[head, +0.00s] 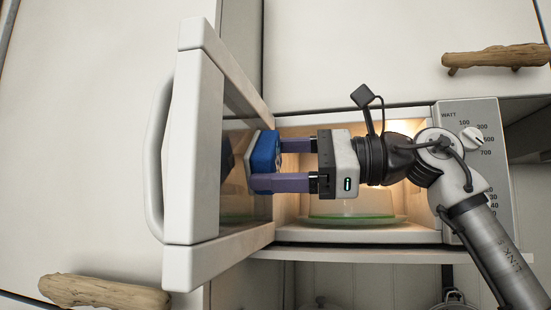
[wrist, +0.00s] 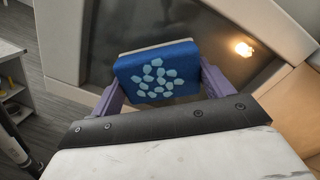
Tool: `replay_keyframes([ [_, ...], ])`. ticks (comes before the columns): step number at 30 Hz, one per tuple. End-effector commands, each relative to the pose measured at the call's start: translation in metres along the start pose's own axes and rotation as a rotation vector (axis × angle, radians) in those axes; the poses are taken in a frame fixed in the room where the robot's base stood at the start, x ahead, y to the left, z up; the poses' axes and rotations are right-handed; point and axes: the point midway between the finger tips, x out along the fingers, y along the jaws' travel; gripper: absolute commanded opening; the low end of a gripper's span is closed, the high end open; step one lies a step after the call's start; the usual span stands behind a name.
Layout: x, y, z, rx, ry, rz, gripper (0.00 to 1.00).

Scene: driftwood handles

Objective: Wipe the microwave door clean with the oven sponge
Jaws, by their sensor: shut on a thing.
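The white microwave door (head: 192,145) stands open to the left, its handle on the far left side and its dark glass facing my gripper. The glass (wrist: 215,35) also shows in the wrist view. My gripper (head: 266,165) is shut on the blue oven sponge (head: 264,151), holding it at the inner glass of the door. In the wrist view the sponge (wrist: 158,73) sits between the purple fingers, with light blue spots on its near face and a pale layer behind. I cannot tell whether the sponge touches the glass.
The lit microwave cavity (head: 290,205) is open behind my gripper, with a glass turntable (head: 350,219) inside. The control panel (head: 478,130) is on the right. Driftwood handles are on cabinet fronts at upper right (head: 495,58) and lower left (head: 103,292).

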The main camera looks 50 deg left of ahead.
Motion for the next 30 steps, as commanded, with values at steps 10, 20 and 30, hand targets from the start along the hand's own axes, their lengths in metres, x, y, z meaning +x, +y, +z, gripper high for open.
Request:
replay_keyframes([
  [10, 0.0, -0.016, -0.013, -0.001, 0.001, 0.001, 0.48],
  [20, -0.001, -0.035, -0.027, 0.001, 0.0, 0.001, 0.48],
  [30, -0.003, -0.041, -0.032, -0.001, 0.001, 0.001, 0.48],
])
